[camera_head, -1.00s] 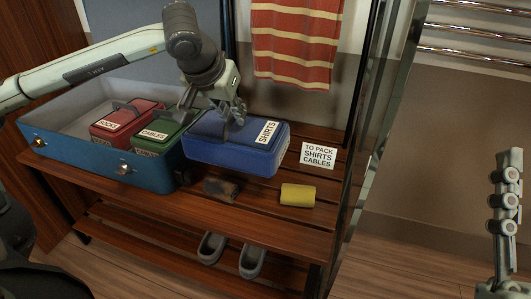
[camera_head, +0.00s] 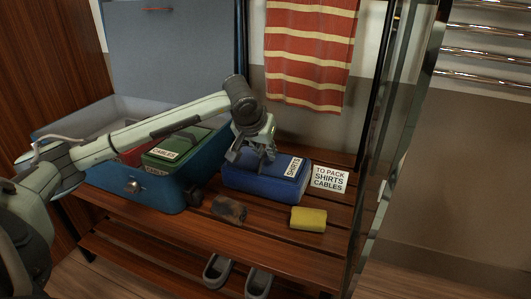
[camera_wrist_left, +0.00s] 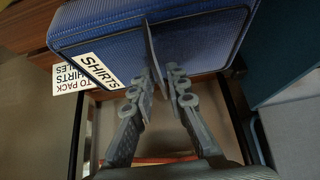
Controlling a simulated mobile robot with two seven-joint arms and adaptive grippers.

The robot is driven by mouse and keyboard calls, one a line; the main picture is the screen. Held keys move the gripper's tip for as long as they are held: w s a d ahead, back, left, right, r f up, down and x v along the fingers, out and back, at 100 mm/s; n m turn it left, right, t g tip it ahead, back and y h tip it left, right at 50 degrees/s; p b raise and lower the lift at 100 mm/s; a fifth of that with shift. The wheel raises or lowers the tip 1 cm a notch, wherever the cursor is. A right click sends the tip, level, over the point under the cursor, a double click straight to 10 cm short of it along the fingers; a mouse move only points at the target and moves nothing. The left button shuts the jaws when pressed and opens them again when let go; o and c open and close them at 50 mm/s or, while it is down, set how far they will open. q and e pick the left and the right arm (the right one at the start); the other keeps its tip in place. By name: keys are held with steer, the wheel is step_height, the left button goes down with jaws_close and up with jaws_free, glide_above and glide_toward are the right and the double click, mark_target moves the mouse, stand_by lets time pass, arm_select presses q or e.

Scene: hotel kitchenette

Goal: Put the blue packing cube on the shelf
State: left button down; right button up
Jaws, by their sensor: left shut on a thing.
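The blue packing cube (camera_head: 258,184), labelled SHIRTS, is on or just above the wooden slatted shelf (camera_head: 262,242), right of the blue suitcase (camera_head: 163,198). I cannot tell whether its underside touches the slats. My left gripper (camera_head: 262,153) is over its top, shut on its dark upright tab. In the left wrist view the fingers (camera_wrist_left: 165,80) pinch this tab, with the blue cube (camera_wrist_left: 195,45) and its SHIRTS label beyond. My right gripper is not in view.
The open suitcase holds a green CABLES cube (camera_head: 180,148) and a red cube (camera_head: 131,156). A white card (camera_head: 330,179) is at the blue cube's right. A dark roll (camera_head: 229,209) and a yellow block (camera_head: 308,219) lie in front. Grey slippers (camera_head: 258,283) are below.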

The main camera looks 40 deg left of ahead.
arm_select(q)
steer(key=shift+r, duration=0.1)
steer(key=c, duration=1.9)
jaws_free()
steer(key=o, duration=0.4)
